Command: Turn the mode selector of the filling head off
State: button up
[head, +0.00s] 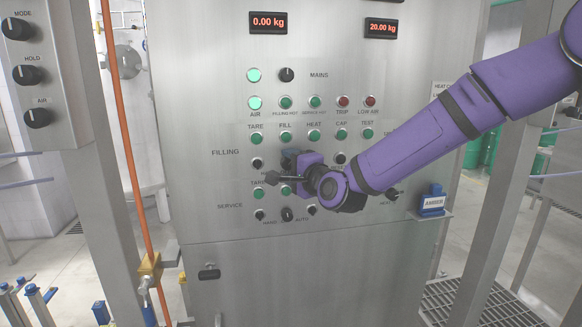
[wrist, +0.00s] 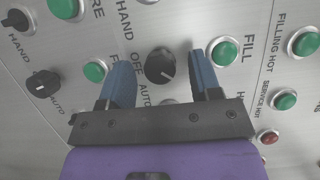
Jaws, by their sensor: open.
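My gripper (head: 284,168) is at the steel panel in the head view, by the row labelled FILLING. In the wrist view my gripper (wrist: 160,62) is open, with one blue finger on each side of a round black selector knob (wrist: 159,67). HAND, OFF and AUTO are printed beside this knob. Its pale mark seems to point to the lower right of the wrist picture. I cannot tell whether the fingers touch it. In the head view my gripper mostly covers this knob. A separate black knob labelled MODE (head: 18,28) is on the grey box at upper left.
A green FILL button (wrist: 224,53) is close beside the right finger, and another green button (wrist: 94,71) is beside the left one. Another black selector (wrist: 44,84) is farther left. A blue box (head: 431,203) sticks out at the panel's right edge.

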jog(key=c, duration=0.9)
jog(key=shift+c, duration=0.2)
jog(key=shift+n, duration=0.4)
jog(key=n+g+h, duration=0.1)
jog(key=n, duration=0.2)
jog(key=shift+s+a+r, duration=0.1)
jog(key=shift+r, duration=0.05)
jog(key=n+h, duration=0.2)
jog(key=n, duration=0.2)
jog(key=shift+g, duration=0.3)
jog(key=o, duration=0.9)
jog(key=shift+o, duration=0.2)
